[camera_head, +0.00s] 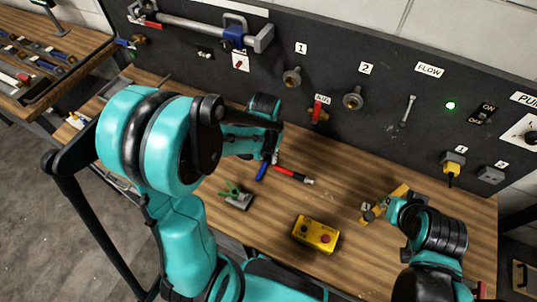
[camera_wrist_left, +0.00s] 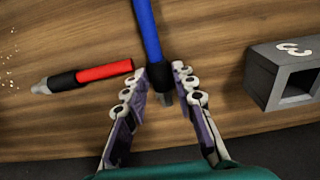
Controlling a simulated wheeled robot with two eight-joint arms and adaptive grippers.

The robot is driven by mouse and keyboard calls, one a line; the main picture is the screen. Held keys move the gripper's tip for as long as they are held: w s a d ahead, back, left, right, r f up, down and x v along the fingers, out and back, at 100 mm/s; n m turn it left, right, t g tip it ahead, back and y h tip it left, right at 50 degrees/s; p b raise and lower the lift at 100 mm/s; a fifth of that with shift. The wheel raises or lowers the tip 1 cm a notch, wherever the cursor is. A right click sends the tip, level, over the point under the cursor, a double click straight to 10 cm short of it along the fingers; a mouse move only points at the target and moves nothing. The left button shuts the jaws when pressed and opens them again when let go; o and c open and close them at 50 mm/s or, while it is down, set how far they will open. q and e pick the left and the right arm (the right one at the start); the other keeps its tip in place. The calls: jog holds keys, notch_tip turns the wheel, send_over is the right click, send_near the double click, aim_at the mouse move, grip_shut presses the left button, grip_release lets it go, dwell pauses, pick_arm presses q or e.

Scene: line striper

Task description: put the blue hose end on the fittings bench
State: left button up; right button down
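The blue hose end (camera_wrist_left: 160,77) has a black collar and a metal tip on a blue hose (camera_wrist_left: 148,28). In the head view, part of the blue hose (camera_head: 262,171) shows below my left gripper (camera_head: 270,158), whose fingers are partly hidden by the arm. I cannot tell if the hose end touches the wood. No readable label names the fittings bench. My right gripper (camera_head: 376,210) is small and unclear at the right of the wooden bench (camera_head: 280,226).
A red hose end (camera_wrist_left: 100,72) lies left of the blue one in the wrist view; a grey holder (camera_wrist_left: 283,74) stands right. A yellow button box (camera_head: 316,234) and a green-and-grey item (camera_head: 236,196) are on the bench. A dark panel (camera_head: 390,75) rises behind. Another bench (camera_head: 70,40) stands left.

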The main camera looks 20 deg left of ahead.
pick_arm(q)
jog(key=shift+r, duration=0.15)
jog(key=shift+r+p, duration=0.3)
notch_tip(320, 180, up, 11)
jog(key=p, duration=0.4)
jog(key=s+d+r+t, duration=0.1)
jog(key=s+r+t, duration=0.5)
jog(key=s, duration=0.3)
jog(key=shift+s+r+n, duration=0.35)
jog(key=shift+s+n, duration=0.05)
jog(key=b, duration=0.9)
send_near(267, 160)
jog(key=s+d+r, duration=0.1)
jog(key=s+r, duration=0.2)
jog(key=shift+d+r+p, duration=0.1)
jog(key=shift+r+p, duration=0.35)
